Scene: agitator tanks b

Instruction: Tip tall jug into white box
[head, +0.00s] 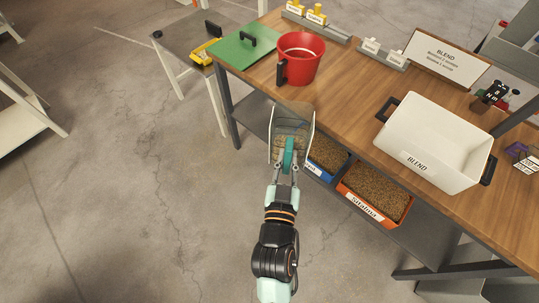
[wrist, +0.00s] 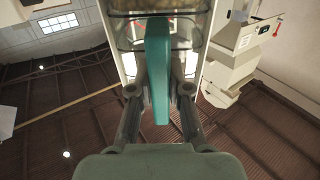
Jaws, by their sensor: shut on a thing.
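The tall jug (head: 305,122) is clear, with a teal handle (head: 289,156). My gripper (head: 285,168) is shut on this handle, which also stands between the fingers in the wrist view (wrist: 158,75).
A red jug (head: 302,62) and a green board (head: 245,46) stand on the table behind the clear jug. Blue (head: 322,172) and orange (head: 372,206) bins of grain sit on the lower shelf. A BLEND sign (head: 446,58) stands behind the box. Wood between red jug and box is clear.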

